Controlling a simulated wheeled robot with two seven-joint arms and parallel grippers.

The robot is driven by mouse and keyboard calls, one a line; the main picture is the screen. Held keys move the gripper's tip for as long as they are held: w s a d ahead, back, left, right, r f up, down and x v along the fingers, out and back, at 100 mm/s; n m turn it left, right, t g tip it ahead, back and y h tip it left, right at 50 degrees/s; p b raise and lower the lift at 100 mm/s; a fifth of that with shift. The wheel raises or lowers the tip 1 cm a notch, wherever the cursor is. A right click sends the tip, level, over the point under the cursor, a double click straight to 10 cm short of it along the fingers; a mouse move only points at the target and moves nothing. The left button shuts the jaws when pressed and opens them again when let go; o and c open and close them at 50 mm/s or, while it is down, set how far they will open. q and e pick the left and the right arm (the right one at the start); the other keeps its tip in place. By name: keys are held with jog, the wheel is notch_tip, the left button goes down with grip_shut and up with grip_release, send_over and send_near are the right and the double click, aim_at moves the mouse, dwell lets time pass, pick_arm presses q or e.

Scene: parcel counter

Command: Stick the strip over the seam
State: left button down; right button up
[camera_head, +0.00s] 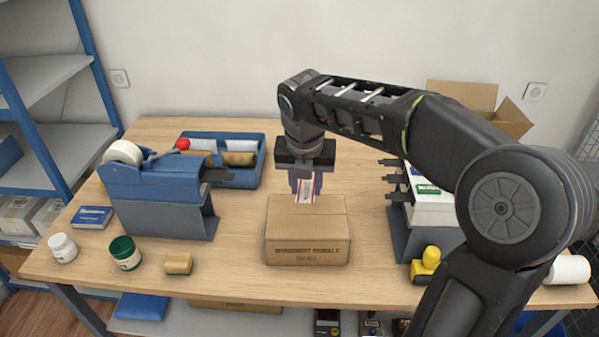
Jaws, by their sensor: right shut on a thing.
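A closed brown cardboard box (308,233) sits on the wooden table, with printed letters on its front and a seam across its top. My right gripper (305,190) points down above the back part of the box top. It is shut on a small white strip with red edges (306,188), which hangs from the fingers. The strip's lower end is close to the box top; I cannot tell whether it touches. My left gripper is not in view.
A grey stand (425,240) and a yellow item (425,265) are right of the box.

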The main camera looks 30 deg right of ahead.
aim_at(308, 196)
jog(key=shift+d+r+n, duration=0.25)
jog(key=shift+n, duration=0.35)
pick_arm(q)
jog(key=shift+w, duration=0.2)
pick_arm(e)
jog(key=shift+f, duration=0.1)
